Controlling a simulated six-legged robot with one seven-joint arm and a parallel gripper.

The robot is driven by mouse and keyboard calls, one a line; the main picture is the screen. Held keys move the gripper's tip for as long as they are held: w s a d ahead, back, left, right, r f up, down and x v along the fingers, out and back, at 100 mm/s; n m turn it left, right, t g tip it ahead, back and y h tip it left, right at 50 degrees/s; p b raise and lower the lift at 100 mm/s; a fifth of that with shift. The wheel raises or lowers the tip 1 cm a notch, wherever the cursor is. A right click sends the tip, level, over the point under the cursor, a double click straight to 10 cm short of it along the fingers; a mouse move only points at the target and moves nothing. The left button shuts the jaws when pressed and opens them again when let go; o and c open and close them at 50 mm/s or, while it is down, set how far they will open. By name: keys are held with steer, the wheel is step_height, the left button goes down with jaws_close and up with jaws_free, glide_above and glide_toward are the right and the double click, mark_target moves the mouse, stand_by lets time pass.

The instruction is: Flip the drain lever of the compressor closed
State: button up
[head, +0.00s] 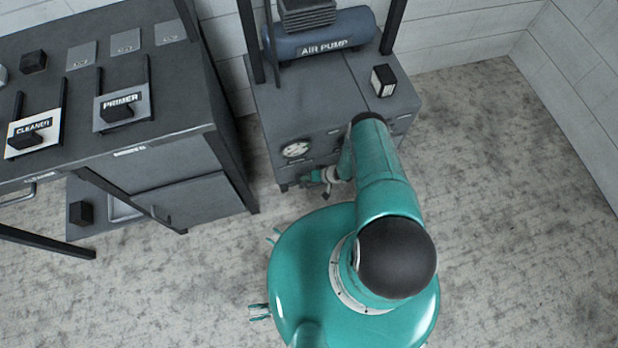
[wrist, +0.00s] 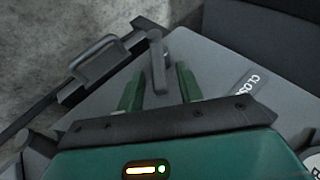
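The compressor is a blue-grey tank labelled AIR PUMP (head: 325,36) on a dark grey cabinet (head: 310,100) with a round gauge on its front. My gripper (head: 308,180) is low at the front of this cabinet, partly hidden by my arm in the head view. In the wrist view, my gripper (wrist: 160,72) is open, with two green fingers. A grey lever (wrist: 157,62) lies between the fingers, with a visible gap on each side. A label reading "CLOS" (wrist: 250,84), its end cut off, is on the grey panel to the right of the fingers.
A bar handle (wrist: 92,60) is left of the lever in the wrist view. A dark workbench (head: 150,60) with CLEANER and PRIMER sliders stands left of the cabinet. The floor at right is clear.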

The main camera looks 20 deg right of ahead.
steer(key=shift+w+a+f, duration=0.2)
steer(key=shift+f, duration=0.15)
steer(key=shift+c, duration=0.5)
jaws_close()
